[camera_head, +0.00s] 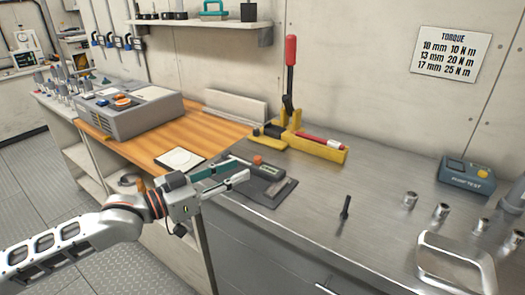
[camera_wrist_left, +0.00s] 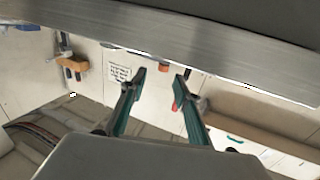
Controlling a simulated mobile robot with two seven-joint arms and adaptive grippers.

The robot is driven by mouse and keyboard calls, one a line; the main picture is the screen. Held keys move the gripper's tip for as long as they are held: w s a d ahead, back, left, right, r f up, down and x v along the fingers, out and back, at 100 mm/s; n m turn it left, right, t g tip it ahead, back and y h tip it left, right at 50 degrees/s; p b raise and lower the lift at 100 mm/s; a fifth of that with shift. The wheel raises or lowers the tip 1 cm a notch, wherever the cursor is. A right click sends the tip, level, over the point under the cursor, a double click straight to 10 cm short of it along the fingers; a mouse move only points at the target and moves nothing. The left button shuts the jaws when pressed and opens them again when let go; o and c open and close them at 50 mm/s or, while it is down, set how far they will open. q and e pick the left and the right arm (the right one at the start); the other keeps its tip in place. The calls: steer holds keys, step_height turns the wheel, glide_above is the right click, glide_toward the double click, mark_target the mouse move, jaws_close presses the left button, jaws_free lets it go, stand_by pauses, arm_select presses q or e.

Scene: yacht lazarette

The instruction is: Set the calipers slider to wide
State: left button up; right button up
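The calipers (camera_head: 269,172) appear as a small grey-green device with an orange knob (camera_head: 257,160), on a dark mat (camera_head: 256,191) on the steel worktop. Their jaws and the slider's position are too small to read. My left gripper (camera_head: 243,166) is open, with its two fingers pointing right toward the calipers, just left of the knob. I cannot tell whether a fingertip touches anything. My right gripper is not in view.
A yellow tool with a red upright handle (camera_head: 291,52) stands behind the mat. A white pad (camera_head: 180,159) lies to its left on the wooden top. A small black upright tool (camera_head: 345,208), several sockets and a metal tray (camera_head: 455,262) are to the right. Steel between is clear.

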mark_target(257, 158)
arm_select(q)
steer(key=shift+w+a, duration=0.2)
steer(key=shift+w, duration=0.2)
steer(key=shift+w+d+r, duration=0.15)
steer(key=shift+d+r, duration=0.05)
steer(key=shift+b+x, duration=0.45)
steer(key=shift+x, duration=3.05)
jaws_close()
